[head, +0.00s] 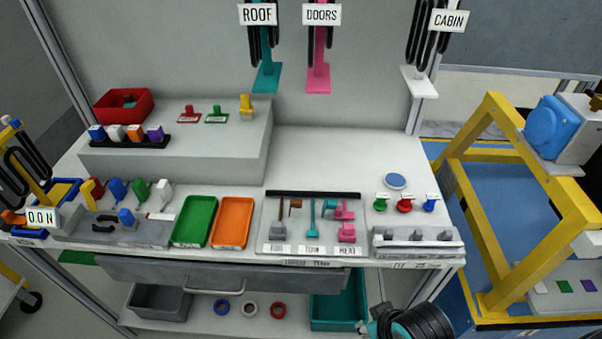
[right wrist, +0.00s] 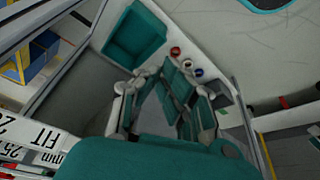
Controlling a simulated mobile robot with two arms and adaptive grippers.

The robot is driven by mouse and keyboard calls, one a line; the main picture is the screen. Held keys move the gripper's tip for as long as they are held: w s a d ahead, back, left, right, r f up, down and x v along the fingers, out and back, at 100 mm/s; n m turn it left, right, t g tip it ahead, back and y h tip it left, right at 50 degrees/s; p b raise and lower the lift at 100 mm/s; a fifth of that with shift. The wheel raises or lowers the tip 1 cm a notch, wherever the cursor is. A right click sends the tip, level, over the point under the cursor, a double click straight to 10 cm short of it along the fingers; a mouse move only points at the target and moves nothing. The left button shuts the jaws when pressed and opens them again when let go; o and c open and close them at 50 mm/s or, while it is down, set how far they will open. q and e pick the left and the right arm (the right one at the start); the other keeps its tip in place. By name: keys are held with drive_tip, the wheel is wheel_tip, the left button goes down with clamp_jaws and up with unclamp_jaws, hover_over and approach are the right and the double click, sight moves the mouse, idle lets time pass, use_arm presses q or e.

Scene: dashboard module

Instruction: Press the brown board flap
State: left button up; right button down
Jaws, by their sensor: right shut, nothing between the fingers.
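The brown board flap (head: 295,203) is on the grey panel (head: 262,238) at the front middle of the bench, above the left label. A thin brown upright piece (head: 280,209) stands just left of it. Teal and pink pieces are to its right on the same panel. My right gripper (right wrist: 178,75) has teal fingers, is shut and holds nothing. In the head view only part of the right arm (head: 415,322) shows, at the bottom edge, below and right of the panel and apart from the flap. My left gripper is not in view.
A green tray (head: 194,222) and an orange tray (head: 232,222) lie left of the panel. Small coloured knobs (head: 404,205) stand to its right. Below the bench front, a shelf holds a teal bin (head: 338,312) and tape rolls (head: 249,309). A yellow frame (head: 465,133) stands at right.

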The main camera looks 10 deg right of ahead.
use_arm(q)
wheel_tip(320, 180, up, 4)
drive_tip(key=p, duration=0.5)
use_arm(e)
wheel_tip(320, 180, up, 8)
drive_tip(key=w+a, duration=0.1)
drive_tip(key=w, duration=0.1)
use_arm(q)
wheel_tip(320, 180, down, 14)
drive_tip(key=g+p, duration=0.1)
drive_tip(key=p, duration=0.3)
use_arm(e)
drive_tip(key=m+t+y, duration=0.2)
drive_tip(key=m+y, duration=0.2)
approach(295, 207)
drive_tip(key=s+d, duration=0.3)
drive_tip(key=d, duration=0.1)
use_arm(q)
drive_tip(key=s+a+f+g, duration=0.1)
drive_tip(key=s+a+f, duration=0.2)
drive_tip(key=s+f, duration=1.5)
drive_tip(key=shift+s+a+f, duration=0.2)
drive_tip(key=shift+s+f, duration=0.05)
use_arm(e)
drive_tip(key=shift+a+r, duration=0.1)
drive_tip(key=shift+r, duration=0.25)
drive_tip(key=shift+w, duration=0.1)
